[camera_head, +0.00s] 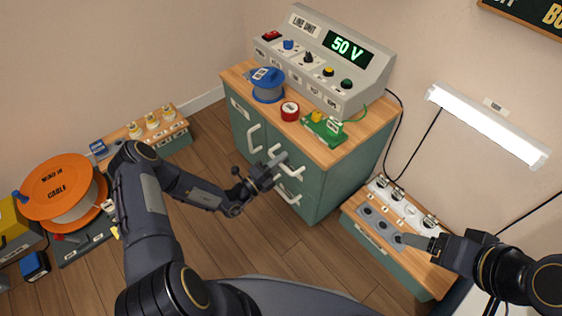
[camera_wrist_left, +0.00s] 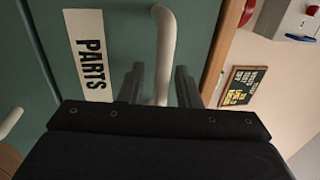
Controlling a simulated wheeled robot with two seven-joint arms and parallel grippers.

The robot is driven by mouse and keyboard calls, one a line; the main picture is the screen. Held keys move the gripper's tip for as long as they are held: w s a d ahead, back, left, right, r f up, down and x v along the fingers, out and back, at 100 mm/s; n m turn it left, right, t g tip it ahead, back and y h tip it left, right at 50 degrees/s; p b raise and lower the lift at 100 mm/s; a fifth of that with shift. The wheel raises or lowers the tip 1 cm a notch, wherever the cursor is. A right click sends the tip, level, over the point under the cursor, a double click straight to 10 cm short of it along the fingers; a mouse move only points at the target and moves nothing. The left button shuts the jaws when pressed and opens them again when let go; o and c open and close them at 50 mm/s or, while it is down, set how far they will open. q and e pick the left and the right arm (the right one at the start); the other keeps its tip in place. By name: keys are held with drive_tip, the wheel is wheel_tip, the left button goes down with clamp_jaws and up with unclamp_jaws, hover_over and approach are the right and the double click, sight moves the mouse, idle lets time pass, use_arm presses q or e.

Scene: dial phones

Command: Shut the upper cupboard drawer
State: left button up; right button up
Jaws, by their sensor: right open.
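The green cupboard (camera_head: 322,192) with a wooden top stands at the centre of the head view. Its upper drawer has a white handle (camera_head: 292,176), partly hidden behind my left gripper (camera_head: 282,160). In the left wrist view, the two dark fingers (camera_wrist_left: 160,82) are apart, one on each side of the white handle (camera_wrist_left: 165,30). The drawer front (camera_wrist_left: 115,15) bears a PARTS label. I cannot tell whether the drawer stands out slightly. The lower drawer's handle (camera_head: 288,199) is below. My right gripper (camera_head: 412,240) is open at the low bench on the right.
The low bench (camera_head: 420,268) is at the right. An orange cable reel (camera_head: 62,185) is at the left. The floor before the cupboard is clear.

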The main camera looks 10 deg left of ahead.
use_arm(q)
drive_tip(key=p+v, duration=0.1)
drive_tip(key=v, duration=0.6)
drive_tip(key=shift+s+a, duration=0.2)
drive_tip(key=shift+s, duration=0.1)
drive_tip(key=s+d+r+m+g+h, duration=0.15)
drive_tip(key=s+r+m+g, duration=0.25)
drive_tip(key=r+m+g, duration=0.5)
drive_tip(key=s+d+r+m+g+h, duration=0.15)
drive_tip(key=s+r+m+g, duration=0.3)
drive_tip(key=r+m, duration=0.9)
drive_tip(key=s+a+r+m+t+y, duration=0.1)
drive_tip(key=s+a+r+m+y, duration=0.1)
drive_tip(key=s+m+y, duration=0.35)
drive_tip(key=s+a+r+m+t+y, duration=0.1)
drive_tip(key=s+a+r+m+y, duration=0.15)
drive_tip(key=s+m, duration=0.5)
drive_tip(key=s+a+r+m+t+y, duration=0.1)
drive_tip(key=s+r+m+y, duration=0.25)
drive_tip(key=m, duration=0.55)
wheel_tip(320, 180, up, 30)
drive_tip(key=p, duration=3)
drive_tip(key=shift+s+a+f+p, duration=0.15)
drive_tip(key=shift+s+a+p, duration=0.15)
drive_tip(key=shift+a+p, duration=0.05)
